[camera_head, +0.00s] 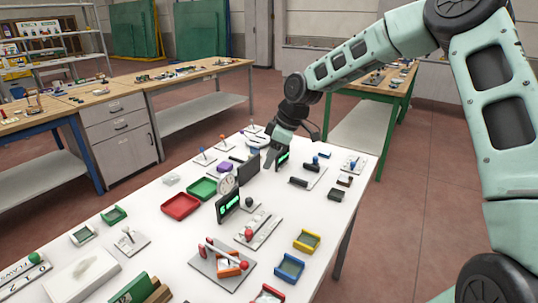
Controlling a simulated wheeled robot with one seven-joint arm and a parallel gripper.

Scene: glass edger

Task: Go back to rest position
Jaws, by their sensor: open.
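My gripper (269,158) is at the end of my green arm, low over the far part of the white table (160,192). It points down beside a dark upright panel (248,167) and a small black display with green marks (283,157). Its fingers are small in view, and I see nothing held between them. I cannot tell whether the fingertips touch anything.
The table holds a red tray (180,206), a green tray (202,188), a yellow tray (307,241), a blue tray (289,267), a larger green-lit display (228,205) and several lever plates. Wooden workbenches (185,72) stand behind. Open floor (425,190) lies to the right.

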